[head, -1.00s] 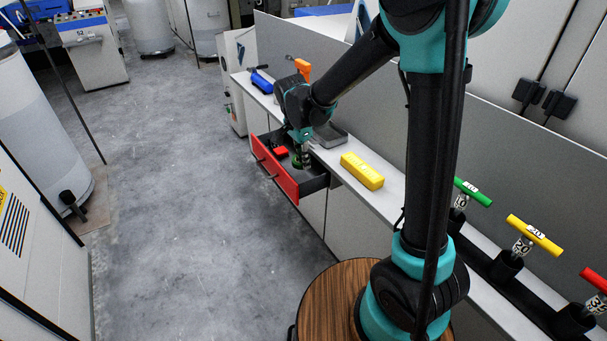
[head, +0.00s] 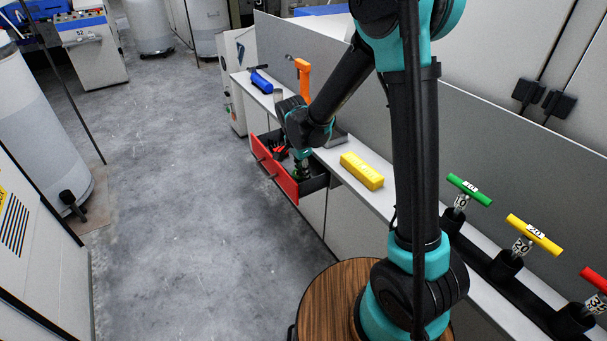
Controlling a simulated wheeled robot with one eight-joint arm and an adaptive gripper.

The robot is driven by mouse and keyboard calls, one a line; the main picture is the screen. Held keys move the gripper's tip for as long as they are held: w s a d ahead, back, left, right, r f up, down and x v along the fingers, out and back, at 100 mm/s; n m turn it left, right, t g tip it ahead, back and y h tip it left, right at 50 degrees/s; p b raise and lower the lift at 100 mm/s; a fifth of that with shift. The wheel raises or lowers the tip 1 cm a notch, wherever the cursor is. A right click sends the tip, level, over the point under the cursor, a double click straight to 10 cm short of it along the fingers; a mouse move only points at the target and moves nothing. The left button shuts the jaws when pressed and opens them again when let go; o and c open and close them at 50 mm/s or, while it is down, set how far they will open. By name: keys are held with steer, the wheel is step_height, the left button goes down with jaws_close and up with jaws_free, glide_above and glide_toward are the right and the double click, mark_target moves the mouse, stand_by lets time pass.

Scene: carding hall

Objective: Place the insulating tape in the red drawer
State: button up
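The red drawer (head: 287,184) is pulled open from the bench, its red front facing the aisle and its dark inside showing. My gripper (head: 300,173) points down into the right part of the open drawer. A small green thing (head: 297,178), perhaps the insulating tape, shows at the fingertips, low inside the drawer. It is mostly hidden by the gripper, and I cannot tell whether the fingers are closed on it or whether it rests on the drawer floor. A small red and black item lies in the drawer's left part.
Green, yellow and red T-handles (head: 534,234) stand in a rack at the right. The floor left of the drawer is clear.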

mark_target(299, 179)
steer(key=shift+o, duration=1.2)
steer(key=shift+r, duration=0.1)
step_height(299, 179, up, 12)
steer(key=s+a, duration=0.1)
steer(key=shift+a, duration=0.25)
stand_by(0.3)
